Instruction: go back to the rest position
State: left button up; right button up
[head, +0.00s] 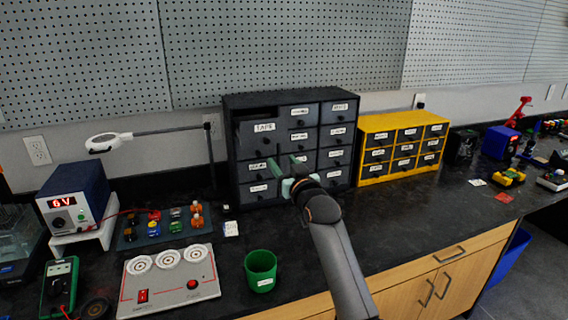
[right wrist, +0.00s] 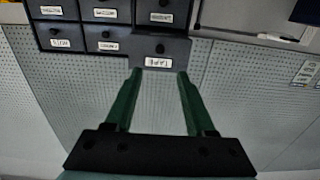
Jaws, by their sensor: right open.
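My right gripper (head: 284,166) is in front of the dark drawer cabinet (head: 293,95), at the height of its lower drawers. Its two green fingers are apart with nothing between them. In the right wrist view the open gripper (right wrist: 153,85) points at the cabinet and the pegboard wall, and the picture is upside down. The drawer labelled TAPE (head: 262,138) at the top left of the cabinet sticks out from the front. It also shows in the right wrist view (right wrist: 150,48), just beyond the fingertips. My left gripper is not in view.
A yellow drawer cabinet (head: 404,131) stands right of the dark one. A green cup (head: 260,268), a white panel with dials (head: 168,281) and a 6 V power supply (head: 74,200) are on the black bench. A lamp arm (head: 150,134) reaches across at left. The bench right of my arm is mostly clear.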

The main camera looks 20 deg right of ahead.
jog(key=s+f+g, duration=0.1)
jog(key=s+f, duration=0.4)
jog(key=f, duration=0.3)
jog(key=s+f+n+g, duration=0.1)
jog(key=s+f+g, duration=0.1)
jog(key=s+f, duration=0.45)
jog(key=s+f+g, duration=0.1)
jog(key=s+f, duration=0.2)
jog(key=f, duration=0.7)
jog(key=s+a+f+g, duration=0.1)
jog(key=s+f, duration=0.3)
jog(key=s, duration=0.5)
jog(key=s+a+f+g+y, duration=0.1)
jog(key=s+f, duration=0.4)
jog(key=s, duration=0.5)
jog(key=s+a+f+g+p, duration=0.1)
jog(key=s+a+f+g, duration=0.1)
jog(key=s+f, duration=0.3)
jog(key=s, duration=0.4)
jog(key=shift+s+a+f+n+g+y, duration=0.15)
jog(key=shift+n+g+y, duration=0.15)
jog(key=shift+g+y, duration=0.1)
